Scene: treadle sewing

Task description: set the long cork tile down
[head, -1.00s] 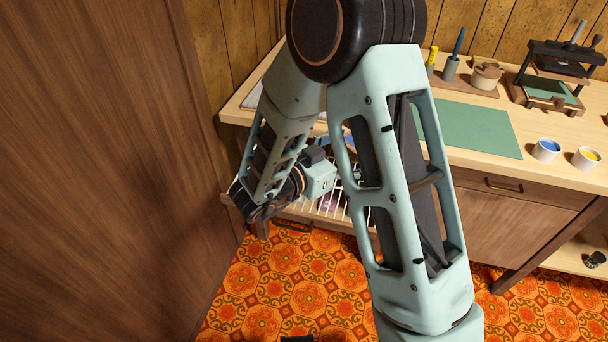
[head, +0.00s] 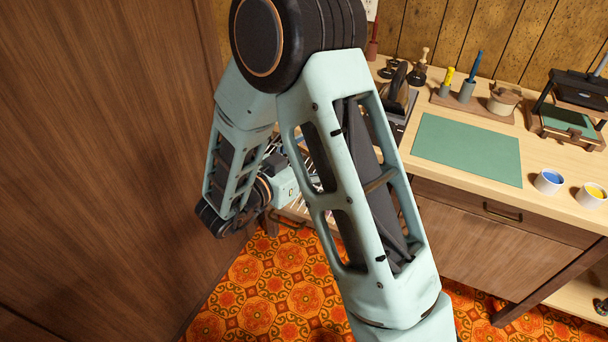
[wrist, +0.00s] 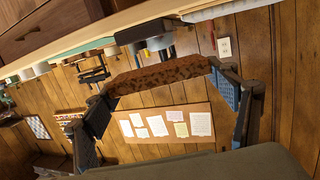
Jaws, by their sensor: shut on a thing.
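The long cork tile (wrist: 155,76) shows in the wrist view as a brown, dark-speckled strip. It spans the gap between the two fingers of my gripper (wrist: 168,86), which is shut on it by its two ends. The tile is held clear in the air, with the wall behind it. In the head view my arm hides the tile and the fingers.
A green mat (head: 467,149) lies on the wooden counter, with a blue paint cup (head: 548,181) and a yellow paint cup (head: 591,195) to its right. A press (head: 570,110) stands behind. A tall brown panel (head: 90,150) closes off the left side.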

